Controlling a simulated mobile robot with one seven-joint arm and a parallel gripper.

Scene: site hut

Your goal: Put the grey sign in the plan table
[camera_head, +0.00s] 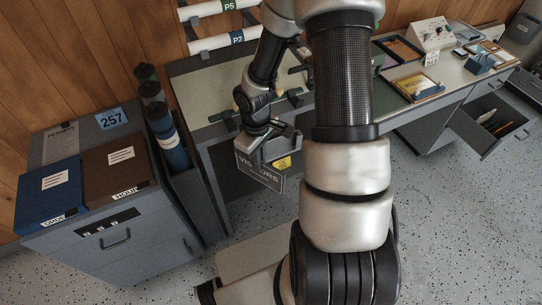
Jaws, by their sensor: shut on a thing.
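The grey sign (258,176), with white lettering that reads "VISITORS" in part, hangs tilted below my gripper (266,148). My gripper is shut on its upper part. The sign is in front of the near edge of the plan table (203,93), which I take to be the grey table with the pale top behind my arm. The sign is outside the table. My arm hides the table's right part and some of its front. A yellow label (283,162) shows just right of the sign.
A grey cabinet (120,250) at left bears a blue binder (45,205) and a brown binder (115,178). Dark rolls (170,140) stand beside it. A long desk (450,72) with trays is at right; its drawer (490,128) is open. Speckled floor (440,230) is clear at lower right.

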